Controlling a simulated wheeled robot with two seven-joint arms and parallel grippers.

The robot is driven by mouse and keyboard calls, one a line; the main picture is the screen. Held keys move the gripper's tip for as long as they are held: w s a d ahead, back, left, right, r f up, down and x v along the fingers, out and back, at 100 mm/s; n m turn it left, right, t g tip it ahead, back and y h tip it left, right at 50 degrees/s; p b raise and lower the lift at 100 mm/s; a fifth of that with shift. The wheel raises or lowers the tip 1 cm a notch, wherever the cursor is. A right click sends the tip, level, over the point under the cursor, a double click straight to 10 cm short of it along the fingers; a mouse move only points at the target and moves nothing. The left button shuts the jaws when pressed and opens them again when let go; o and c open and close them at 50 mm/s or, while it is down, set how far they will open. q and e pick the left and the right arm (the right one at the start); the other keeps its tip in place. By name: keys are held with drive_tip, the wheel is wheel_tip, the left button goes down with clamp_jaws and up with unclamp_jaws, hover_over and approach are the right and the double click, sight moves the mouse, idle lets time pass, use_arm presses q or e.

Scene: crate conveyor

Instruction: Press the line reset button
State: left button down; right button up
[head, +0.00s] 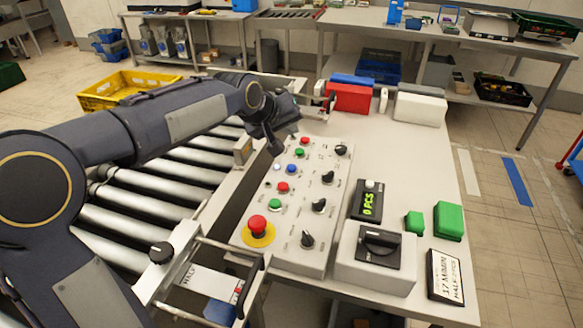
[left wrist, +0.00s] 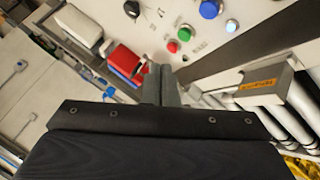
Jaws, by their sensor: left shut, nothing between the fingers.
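A sloped light-grey control panel (head: 316,225) carries round buttons. They include a blue button (head: 290,168), a lit white button (head: 277,168), a green button (head: 299,153) and a red button (head: 305,140). Their labels are too small to read, so I cannot tell which is line reset. My left gripper (head: 273,148) is shut and empty, pointing down at the panel's far left edge. In the left wrist view, its fingertips (left wrist: 160,84) lie apart from the blue (left wrist: 210,9), green (left wrist: 184,34) and red (left wrist: 172,46) buttons. My right gripper is not in view.
A red emergency-stop button (head: 258,227) sits at the panel's near end. Black knobs (head: 319,205) line its right side. A red box (head: 348,98) stands behind it. A roller conveyor (head: 150,193) runs at the left.

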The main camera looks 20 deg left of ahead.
use_arm(q)
drive_tip(key=b, duration=0.5)
hover_over(289, 170)
wheel_tip(289, 170, down, 7)
drive_tip(key=shift+f, duration=0.1)
drive_tip(key=shift+f+b, duration=0.55)
drive_tip(key=shift+b, duration=0.05)
drive_tip(key=shift+f, duration=0.1)
idle(1.1)
drive_tip(key=shift+f+b, duration=0.3)
drive_tip(key=shift+f+b, duration=0.4)
drive_tip(key=shift+f, duration=0.15)
idle(0.5)
drive_tip(key=shift+r, duration=0.1)
drive_tip(key=shift+r+p, duration=0.75)
drive_tip(key=shift+r, duration=0.05)
